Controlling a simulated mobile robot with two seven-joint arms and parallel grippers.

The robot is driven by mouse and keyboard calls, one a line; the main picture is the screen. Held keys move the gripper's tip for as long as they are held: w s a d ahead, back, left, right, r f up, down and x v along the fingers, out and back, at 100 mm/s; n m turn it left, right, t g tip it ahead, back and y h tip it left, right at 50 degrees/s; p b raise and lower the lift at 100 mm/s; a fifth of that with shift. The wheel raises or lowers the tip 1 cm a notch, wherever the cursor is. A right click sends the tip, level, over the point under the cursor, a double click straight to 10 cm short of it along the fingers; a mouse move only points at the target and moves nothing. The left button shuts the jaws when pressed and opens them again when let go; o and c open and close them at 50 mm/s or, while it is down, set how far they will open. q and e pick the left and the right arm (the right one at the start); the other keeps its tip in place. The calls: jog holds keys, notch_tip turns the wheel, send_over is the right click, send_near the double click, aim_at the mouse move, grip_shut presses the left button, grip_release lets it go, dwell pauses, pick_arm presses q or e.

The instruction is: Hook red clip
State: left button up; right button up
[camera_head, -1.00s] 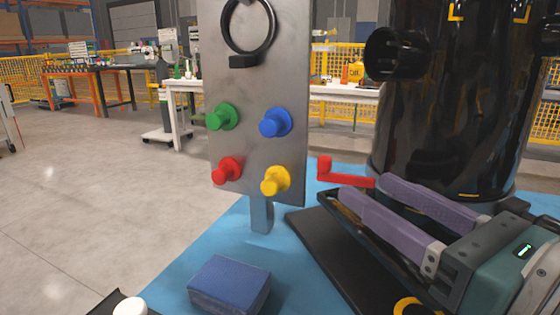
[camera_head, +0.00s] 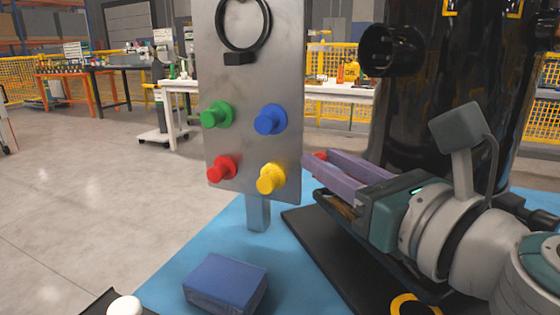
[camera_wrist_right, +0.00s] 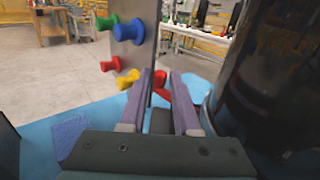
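The red clip (camera_head: 320,155) shows only as a small red patch at my right gripper's fingertips in the head view. My right gripper (camera_head: 320,160) has two purple fingers, visibly apart, beside the right edge of the upright grey board (camera_head: 240,85). The clip does not look clamped; what supports it is hidden. The board carries green (camera_head: 216,114), blue (camera_head: 270,119), red (camera_head: 221,168) and yellow (camera_head: 271,178) pegs. My left gripper is not in view.
A black ring (camera_head: 243,50) hangs high on the board. A large black tank (camera_head: 430,100) stands close behind my right arm. A blue block (camera_head: 226,284) lies on the blue tabletop (camera_head: 190,262).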

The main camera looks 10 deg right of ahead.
grip_shut()
jog(key=shift+r, duration=0.1)
jog(key=shift+w+m+h+p, duration=0.15)
jog(key=shift+m+h+p, duration=0.25)
jog(key=shift+h+p, duration=0.2)
jog(key=m+h, duration=0.1)
jog(key=h, duration=0.1)
jog(key=w+m+h+p, duration=0.1)
jog(key=h, duration=0.1)
jog(key=m+h+p, duration=0.1)
jog(key=m+h, duration=0.1)
jog(key=shift+w+d+h, duration=0.25)
jog(key=shift+h, duration=0.05)
jog(key=shift+w+d+m+g+h, duration=0.2)
jog(key=shift+m+h, duration=0.5)
jog(key=shift+h, duration=0.2)
jog(key=shift+w+d+m+g+h, duration=0.2)
jog(key=shift+m+h, duration=0.5)
jog(key=shift+h, duration=0.2)
